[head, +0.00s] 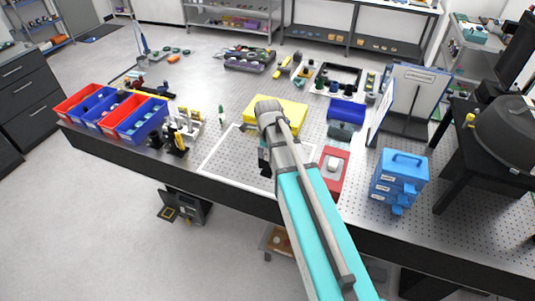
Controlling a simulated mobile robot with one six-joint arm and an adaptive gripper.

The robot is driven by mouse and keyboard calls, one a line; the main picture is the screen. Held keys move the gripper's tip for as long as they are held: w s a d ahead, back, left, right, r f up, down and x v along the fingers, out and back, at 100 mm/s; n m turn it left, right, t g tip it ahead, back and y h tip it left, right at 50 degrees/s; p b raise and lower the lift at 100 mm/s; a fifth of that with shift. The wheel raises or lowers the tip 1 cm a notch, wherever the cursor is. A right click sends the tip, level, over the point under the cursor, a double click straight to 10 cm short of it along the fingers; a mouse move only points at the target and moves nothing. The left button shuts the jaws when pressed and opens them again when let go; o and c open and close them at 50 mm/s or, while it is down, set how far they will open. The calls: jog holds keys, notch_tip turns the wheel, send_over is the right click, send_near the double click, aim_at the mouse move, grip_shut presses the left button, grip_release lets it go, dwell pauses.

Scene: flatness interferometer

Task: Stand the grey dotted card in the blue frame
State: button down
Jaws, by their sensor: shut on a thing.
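My gripper (264,161) shows only as a small dark part beside my arm, above the white-outlined area of the perforated bench. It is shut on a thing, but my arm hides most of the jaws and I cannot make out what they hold. I cannot pick out the grey dotted card. I cannot identify the blue frame with certainty.
A yellow block (290,108) lies behind my wrist. A red plate with a white piece (333,165) is right of my arm. White upright panels (412,88) stand at the back right. Red and blue bins (82,100) fill the left end. The white-outlined area (222,160) has bare room.

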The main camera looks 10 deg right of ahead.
aim_at(268, 170)
jog(key=shift+f, duration=0.1)
notch_tip(268, 170, down, 11)
jog(key=b, duration=1.1)
